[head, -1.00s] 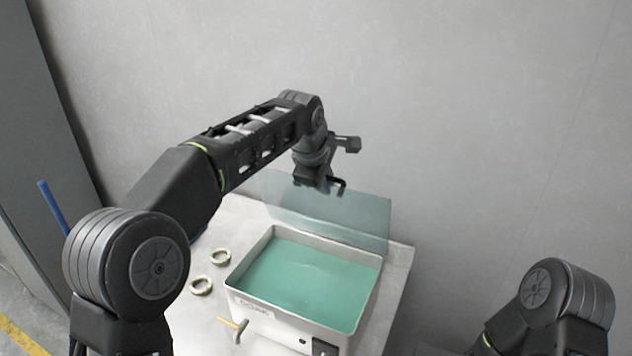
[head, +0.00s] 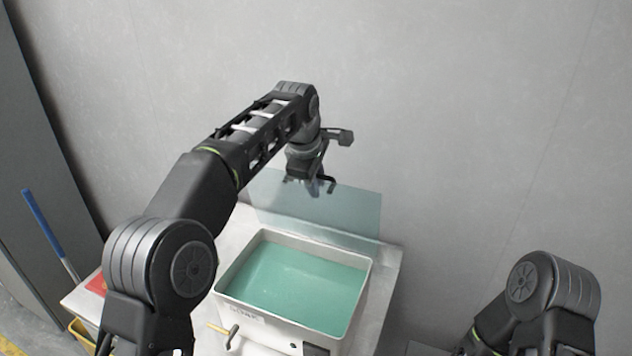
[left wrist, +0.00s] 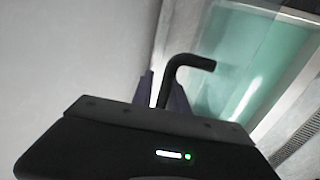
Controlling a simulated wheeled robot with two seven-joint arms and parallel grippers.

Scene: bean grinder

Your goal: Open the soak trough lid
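The soak trough (head: 345,318) is a white box with green liquid, standing on a pale table; its top is uncovered. Its clear glass lid (head: 345,212) stands raised, close to upright, along the far rim. My left gripper (head: 311,188) is at the lid's upper edge. In the left wrist view, a black bent handle (left wrist: 190,62) rises between the two fingers (left wrist: 163,92), which look apart with a light gap beside the bar. The green trough (left wrist: 258,55) shows beyond. My right gripper is not in view; only part of my right arm shows.
The pale table (head: 385,285) has free strips beside the trough. A grey wall (head: 480,120) stands behind. A blue-handled tool (head: 48,232) and a red item (head: 97,284) are at left.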

